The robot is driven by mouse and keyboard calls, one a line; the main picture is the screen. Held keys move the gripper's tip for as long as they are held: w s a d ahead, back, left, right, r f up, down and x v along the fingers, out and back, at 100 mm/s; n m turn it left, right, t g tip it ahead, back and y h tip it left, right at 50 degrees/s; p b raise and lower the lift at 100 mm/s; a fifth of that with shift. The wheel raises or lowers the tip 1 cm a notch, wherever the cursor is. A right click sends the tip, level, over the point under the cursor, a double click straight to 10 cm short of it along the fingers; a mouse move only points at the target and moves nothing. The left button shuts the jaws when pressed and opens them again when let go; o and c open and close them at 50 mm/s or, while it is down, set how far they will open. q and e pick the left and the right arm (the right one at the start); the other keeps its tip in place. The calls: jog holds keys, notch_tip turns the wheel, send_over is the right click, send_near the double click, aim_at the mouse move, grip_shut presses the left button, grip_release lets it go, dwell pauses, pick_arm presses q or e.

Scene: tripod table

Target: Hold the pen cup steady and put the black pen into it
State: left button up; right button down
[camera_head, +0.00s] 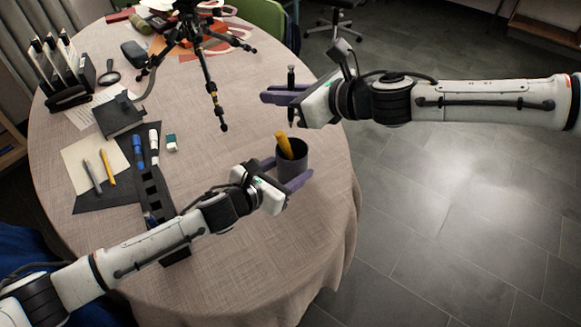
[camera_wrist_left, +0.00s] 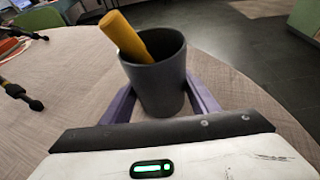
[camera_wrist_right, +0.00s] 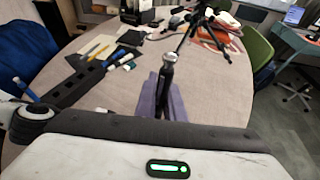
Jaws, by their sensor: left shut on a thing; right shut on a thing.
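The dark grey pen cup (camera_head: 293,163) stands upright on the table near its right side, with a thick yellow tool leaning inside it. My left gripper (camera_head: 289,181) is shut around the cup, one finger on each side; the cup (camera_wrist_left: 163,88) and yellow tool (camera_wrist_left: 127,36) also show in the left wrist view. My right gripper (camera_head: 284,93) is shut on the black pen (camera_head: 291,77) and holds it upright above the table, behind the cup and apart from it. The pen (camera_wrist_right: 166,90) also shows between the fingers in the right wrist view. Its lower tip is above the cup's rim level in the picture.
A black tripod (camera_head: 207,60) stands on the round table (camera_head: 240,250) at the back. Markers and an eraser (camera_head: 171,142) lie left of the cup, near a pad with pencils (camera_head: 92,168). A file rack (camera_head: 66,85) stands at the far left.

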aim_at(289, 120)
jog(key=shift+f, duration=3.05)
jog(key=c, duration=1.8)
grip_release()
jog(key=shift+f, duration=0.1)
jog(key=shift+o, duration=0.2)
jog(key=v, duration=1.2)
pick_arm(q)
jog(key=o, duration=1.3)
jog(key=shift+c, duration=0.2)
